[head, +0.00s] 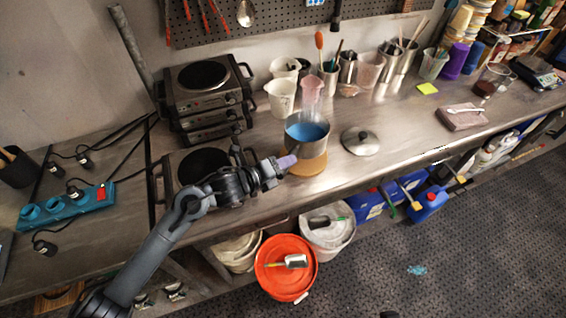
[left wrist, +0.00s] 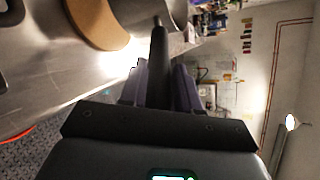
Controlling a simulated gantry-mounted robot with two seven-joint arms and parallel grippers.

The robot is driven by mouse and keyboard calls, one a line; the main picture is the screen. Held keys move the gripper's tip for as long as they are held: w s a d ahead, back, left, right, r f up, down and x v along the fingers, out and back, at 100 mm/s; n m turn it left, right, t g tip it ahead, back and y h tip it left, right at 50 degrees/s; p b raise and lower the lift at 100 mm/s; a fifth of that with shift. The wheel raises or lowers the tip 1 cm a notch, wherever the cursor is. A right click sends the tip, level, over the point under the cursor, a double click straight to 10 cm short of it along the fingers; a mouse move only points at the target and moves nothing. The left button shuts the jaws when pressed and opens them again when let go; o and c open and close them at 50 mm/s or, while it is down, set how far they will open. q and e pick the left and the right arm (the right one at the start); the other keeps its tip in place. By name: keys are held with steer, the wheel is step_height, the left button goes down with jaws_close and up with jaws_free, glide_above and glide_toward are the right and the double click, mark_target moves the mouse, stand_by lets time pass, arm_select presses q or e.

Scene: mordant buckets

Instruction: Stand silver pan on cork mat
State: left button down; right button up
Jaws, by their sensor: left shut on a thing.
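The silver pan (head: 305,146) is upright and holds something blue. It overlaps the far part of the round cork mat (head: 310,167) in the head view. In the left wrist view the pan (left wrist: 174,12) appears higher than the cork mat (left wrist: 97,20); I cannot tell whether they touch. My left gripper (head: 287,162) is shut on the pan's dark handle (left wrist: 159,65), which runs between the purple fingers in the left wrist view. The near part of the mat is bare. My right gripper is not in view.
Stacked hot plates (head: 205,95) and another hot plate (head: 200,165) are at the left. A lid (head: 360,141) lies to the pan's right. White and pinkish jugs (head: 282,97) stand behind. The bench's front edge is close to the mat.

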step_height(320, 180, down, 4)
steer(key=b, duration=0.3)
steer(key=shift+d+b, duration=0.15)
steer(key=shift+b, duration=0.15)
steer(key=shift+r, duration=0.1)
stand_by(0.5)
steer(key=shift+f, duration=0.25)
stand_by(0.6)
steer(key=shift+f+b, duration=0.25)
steer(key=shift+b, duration=0.25)
stand_by(0.4)
